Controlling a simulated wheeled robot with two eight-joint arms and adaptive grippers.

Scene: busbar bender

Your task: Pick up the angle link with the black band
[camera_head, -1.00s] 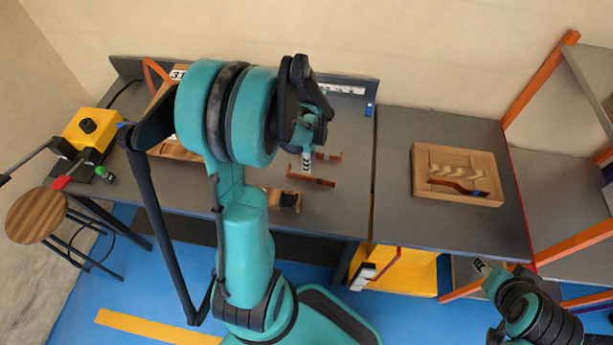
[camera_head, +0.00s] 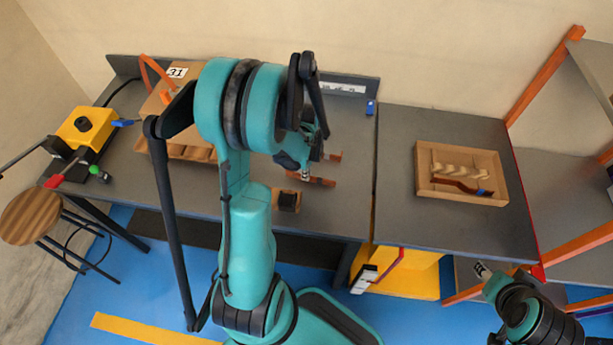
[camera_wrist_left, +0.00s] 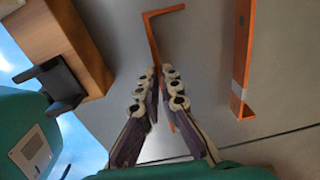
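Two copper angle links lie on the grey bench. The front link (camera_head: 318,181) shows under my left gripper (camera_head: 305,174); in the left wrist view this link (camera_wrist_left: 153,42) runs between the two fingers. The left gripper (camera_wrist_left: 159,74) is open around it, and the fingers hide part of its length. No band shows on its visible part in the wrist view. The rear link (camera_head: 333,157) lies apart; in the wrist view this link (camera_wrist_left: 244,55) is at the right and carries a grey band. My right gripper (camera_head: 484,271) is low at the right, away from the links; its fingers are unclear.
A small wooden block with a black part (camera_head: 288,199) stands just in front of the links. A wooden tray (camera_head: 433,190) sits on the right bench. A wooden box (camera_head: 185,152) and a yellow bender (camera_head: 88,126) are at the left. A stool (camera_head: 30,215) stands before the bench.

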